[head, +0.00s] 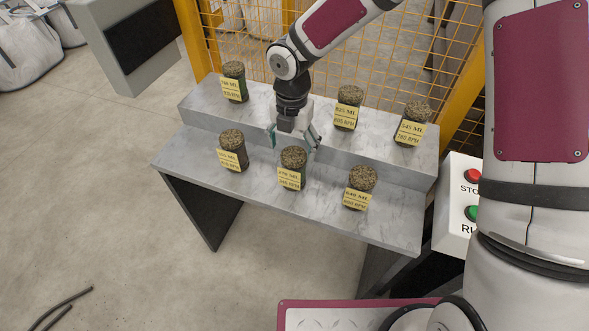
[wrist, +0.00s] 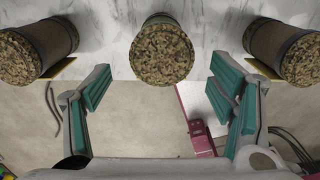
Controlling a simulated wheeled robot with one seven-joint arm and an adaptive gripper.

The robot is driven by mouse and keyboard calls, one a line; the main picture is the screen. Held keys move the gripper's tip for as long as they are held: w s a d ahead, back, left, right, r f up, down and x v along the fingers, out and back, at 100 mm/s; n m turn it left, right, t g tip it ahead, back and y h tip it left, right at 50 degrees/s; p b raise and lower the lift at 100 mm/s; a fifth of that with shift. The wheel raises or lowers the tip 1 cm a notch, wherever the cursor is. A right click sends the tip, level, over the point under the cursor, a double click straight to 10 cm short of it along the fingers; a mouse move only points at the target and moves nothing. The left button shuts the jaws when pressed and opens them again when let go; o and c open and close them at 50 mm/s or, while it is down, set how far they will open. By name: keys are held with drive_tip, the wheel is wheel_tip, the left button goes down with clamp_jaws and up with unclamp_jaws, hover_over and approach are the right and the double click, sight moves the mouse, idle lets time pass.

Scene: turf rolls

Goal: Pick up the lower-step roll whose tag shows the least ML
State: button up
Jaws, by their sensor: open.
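Three turf rolls stand upright on the lower step (head: 385,222), each with a yellow tag. The left roll (head: 232,140) has a blurred ML figure. The middle roll (head: 292,160) seems to read 270 or 370 ML. The right roll (head: 361,180) seems to read 640 or 840 ML. My gripper (head: 294,139) is open and empty, above and just behind the middle roll. In the wrist view the middle roll (wrist: 161,50) lies between and beyond my open fingers (wrist: 160,88). The left roll (wrist: 40,47) and right roll (wrist: 285,50) are outside them.
Three more tagged rolls stand on the upper step: left (head: 234,72), middle (head: 349,95) and right (head: 414,111). A yellow mesh fence (head: 395,55) runs close behind. A control box (head: 457,205) with red and green buttons stands at the right.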

sight(293, 169)
drive_tip(key=shift+f+p, duration=0.5)
drive_tip(key=shift+f, duration=3.9)
drive_tip(key=c, duration=1.6)
drive_tip(key=shift+o, duration=0.2)
